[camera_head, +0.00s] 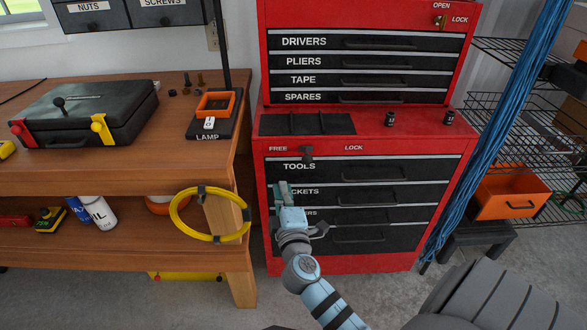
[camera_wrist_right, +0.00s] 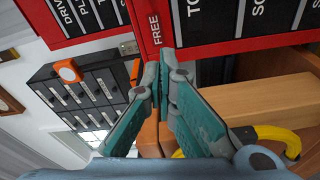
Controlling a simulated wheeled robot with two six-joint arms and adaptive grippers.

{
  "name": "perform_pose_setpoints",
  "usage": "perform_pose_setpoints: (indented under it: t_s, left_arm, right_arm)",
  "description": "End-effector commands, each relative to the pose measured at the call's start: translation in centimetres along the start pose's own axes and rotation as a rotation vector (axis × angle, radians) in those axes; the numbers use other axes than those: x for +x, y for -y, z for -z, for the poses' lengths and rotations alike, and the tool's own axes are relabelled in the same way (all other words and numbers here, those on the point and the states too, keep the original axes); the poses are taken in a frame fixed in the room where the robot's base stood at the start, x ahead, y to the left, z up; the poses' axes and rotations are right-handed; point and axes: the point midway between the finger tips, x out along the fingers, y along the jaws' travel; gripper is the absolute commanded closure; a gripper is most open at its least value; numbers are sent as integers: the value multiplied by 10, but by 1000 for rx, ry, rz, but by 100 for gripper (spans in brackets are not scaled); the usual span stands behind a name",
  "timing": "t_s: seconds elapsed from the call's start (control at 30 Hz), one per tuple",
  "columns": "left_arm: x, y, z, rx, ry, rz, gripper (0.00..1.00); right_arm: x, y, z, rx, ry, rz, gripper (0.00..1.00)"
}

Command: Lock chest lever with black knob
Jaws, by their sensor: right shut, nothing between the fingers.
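The red tool chest (camera_head: 260,200) stands at the centre, with black drawers. The strip above its TOOLS drawer reads FREE at the left and LOCK to the right. The small lever with a black knob (camera_head: 307,152) is beside the FREE label, at the left end. My right gripper (camera_head: 281,187) is shut and empty, in front of the upper left drawers, below and left of the knob. In the right wrist view its fingertips (camera_wrist_right: 160,80) meet near the FREE label, and I cannot make out the knob there. My left gripper is not in view.
A wooden workbench (camera_head: 180,130) is close on the left, with a black case (camera_head: 85,115) and an orange tray (camera_head: 216,104) on it. A yellow hose coil (camera_head: 178,220) hangs at its corner. Blue cables (camera_head: 505,110) hang at the chest's right.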

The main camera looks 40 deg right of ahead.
Motion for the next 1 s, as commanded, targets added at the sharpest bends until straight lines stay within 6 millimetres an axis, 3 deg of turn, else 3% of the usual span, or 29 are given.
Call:
perform_pose_setpoints:
  t_s: [0.13, 0.4, 0.53, 1.0]
  left_arm:
    - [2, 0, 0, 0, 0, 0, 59]
    - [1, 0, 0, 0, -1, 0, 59]
    - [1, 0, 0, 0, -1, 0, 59]
    - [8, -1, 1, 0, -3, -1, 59]
  right_arm:
    - [0, -23, 2, -15, 6, -59, 100]
    - [1, -22, 2, -15, 5, -57, 100]
    - [11, -23, 2, -15, 4, -57, 100]
    - [101, -26, -2, -16, 6, -55, 100]
